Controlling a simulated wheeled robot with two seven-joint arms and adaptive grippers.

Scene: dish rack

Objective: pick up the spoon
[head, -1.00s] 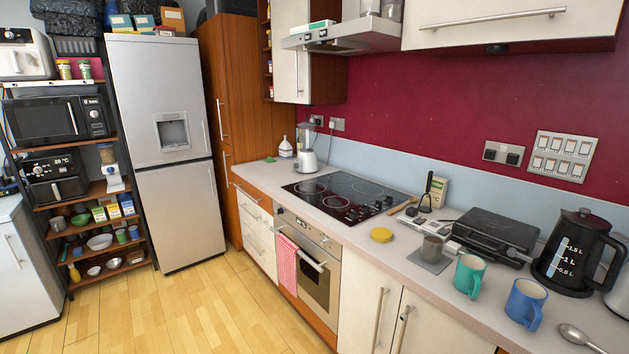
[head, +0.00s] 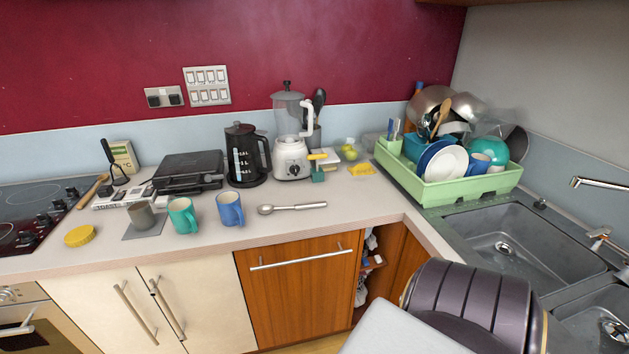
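A metal spoon (head: 294,207) lies flat on the pale worktop in the head view. Its bowl points left and its handle points right. It lies right of the blue mug (head: 230,209), apart from it, and in front of the black kettle and the blender. Nothing covers it. Neither of my grippers shows in the head view.
Left of the blue mug stand a teal mug (head: 183,216) and a grey cup (head: 141,215). The kettle (head: 246,155) and blender (head: 291,150) stand behind. A green dish rack (head: 463,190) stands right, beside the sink (head: 520,240). The worktop around the spoon is clear.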

